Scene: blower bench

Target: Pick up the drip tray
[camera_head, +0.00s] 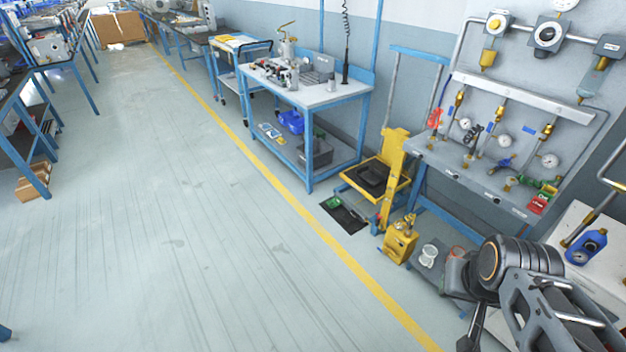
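A shallow black tray (338,207), which looks like the drip tray, lies flat on the floor just right of the yellow floor line. A small green item lies in its left part. My arm shows large at the lower right, with a dark round joint and grey bracket-like parts that run out of the frame. What seems to be my gripper (530,318) is at the bottom right, well to the right of and nearer than the tray, and apart from it. Its fingertips cannot be made out, so its opening is unclear.
A yellow lift cart (392,170) with a dark bin (374,178) stands right behind the tray. A yellow can (400,243) stands to its right, near the gauge bench (470,182). A blue-framed table (318,97) is behind. The floor to the left is clear.

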